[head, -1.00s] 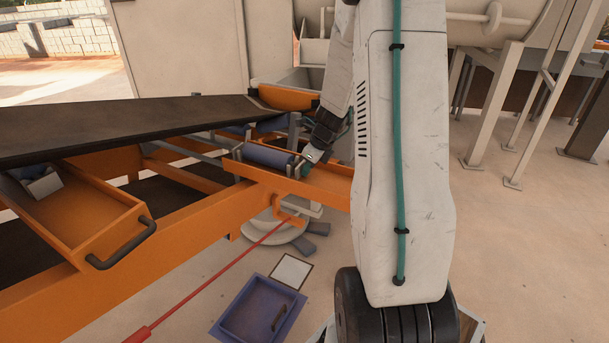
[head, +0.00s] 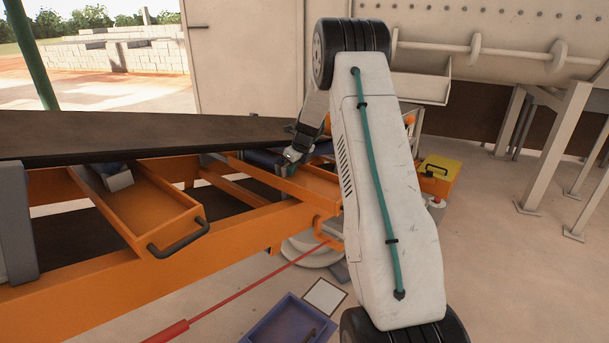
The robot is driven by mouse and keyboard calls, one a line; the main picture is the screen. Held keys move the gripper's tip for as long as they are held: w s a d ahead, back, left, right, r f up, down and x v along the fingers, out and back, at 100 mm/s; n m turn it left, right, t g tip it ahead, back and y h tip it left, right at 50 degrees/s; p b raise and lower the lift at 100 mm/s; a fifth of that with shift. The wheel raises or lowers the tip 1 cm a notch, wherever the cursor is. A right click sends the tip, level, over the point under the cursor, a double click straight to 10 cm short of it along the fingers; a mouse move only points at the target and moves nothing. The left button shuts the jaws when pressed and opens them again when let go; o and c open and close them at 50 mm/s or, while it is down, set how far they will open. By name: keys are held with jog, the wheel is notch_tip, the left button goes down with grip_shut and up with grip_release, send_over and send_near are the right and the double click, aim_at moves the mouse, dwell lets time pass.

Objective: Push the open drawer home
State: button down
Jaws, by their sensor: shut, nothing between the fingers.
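An orange drawer (head: 152,200) with a black bar handle (head: 179,238) stands out from the orange frame (head: 215,240), under the dark belt, at the left. Its inside looks mostly empty, with a grey-and-blue piece at its back end. My gripper (head: 287,169) is shut and empty. It points down over the orange frame near the belt's right end, well to the right of the drawer handle. Whether it touches the frame I cannot tell. My own arm hides part of the frame's right end.
The dark belt (head: 130,137) slopes above the drawer. A yellow box with a black handle (head: 432,168) stands behind my arm at right. A blue tray (head: 268,325) lies on the floor, beside a red rod (head: 235,294). The floor at right is mostly open.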

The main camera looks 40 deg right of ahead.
jog(key=shift+w+a, duration=0.15)
jog(key=shift+w, duration=1.05)
